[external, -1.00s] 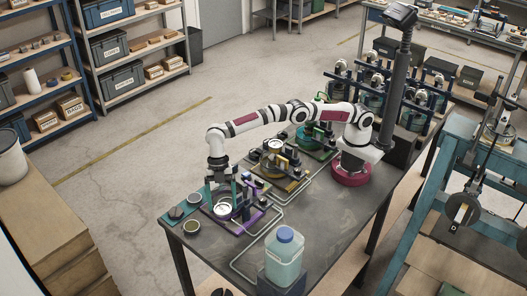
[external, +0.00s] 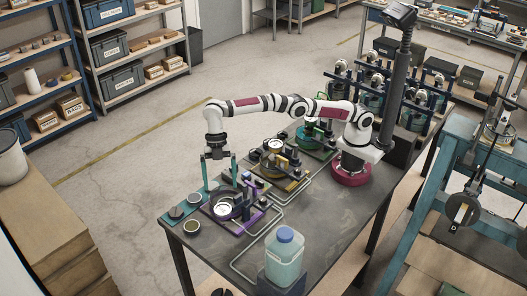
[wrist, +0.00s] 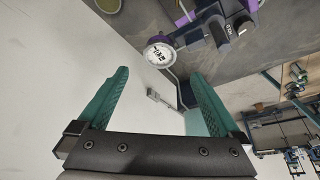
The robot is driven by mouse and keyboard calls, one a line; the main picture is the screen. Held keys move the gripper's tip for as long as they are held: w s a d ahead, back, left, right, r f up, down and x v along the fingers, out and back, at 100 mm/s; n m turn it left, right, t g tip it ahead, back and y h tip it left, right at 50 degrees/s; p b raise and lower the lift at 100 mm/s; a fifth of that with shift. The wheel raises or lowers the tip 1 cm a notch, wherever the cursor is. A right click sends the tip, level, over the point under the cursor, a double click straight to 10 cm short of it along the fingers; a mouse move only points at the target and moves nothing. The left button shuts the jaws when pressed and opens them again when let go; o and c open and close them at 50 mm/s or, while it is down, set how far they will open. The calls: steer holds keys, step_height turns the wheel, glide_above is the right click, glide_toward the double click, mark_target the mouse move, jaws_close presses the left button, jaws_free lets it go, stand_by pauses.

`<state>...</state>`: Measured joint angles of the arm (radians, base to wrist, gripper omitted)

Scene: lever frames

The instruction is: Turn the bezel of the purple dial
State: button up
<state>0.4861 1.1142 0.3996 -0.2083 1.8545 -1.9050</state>
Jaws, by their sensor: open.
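The purple dial (external: 222,209) sits on its purple-edged plate near the front left end of the dark table. Its round white face is visible, with black and purple parts beside it. In the wrist view the white dial face (wrist: 160,56) shows ahead of my fingertips, with marks too small to read. My gripper (external: 220,186) hangs above the dial, fingers pointing down. The two teal fingers are wide apart and nothing is between them; they also show in the wrist view (wrist: 160,73). The fingertips appear clear of the bezel.
A yellow dial unit (external: 276,160) and a green one (external: 312,136) stand farther back along the table. Small round pots (external: 191,227) are left of the purple dial. A translucent jug (external: 284,258) stands at front right. Pipes run along the tabletop between.

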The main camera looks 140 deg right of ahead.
mark_target(223, 209)
steer(key=s+a+r+m+h, duration=0.3)
steer(key=a+r+m+h, duration=0.4)
steer(key=m, duration=1.1)
steer(key=shift+y, duration=0.4)
steer(key=x, duration=1)
steer(key=w+x, duration=0.1)
steer(key=x, duration=0.4)
steer(key=shift+a, duration=0.25)
steer(key=c, duration=1.3)
steer(key=shift+d+n+t, duration=0.1)
steer(key=shift+n+t, duration=0.3)
steer(key=shift+n, duration=0.4)
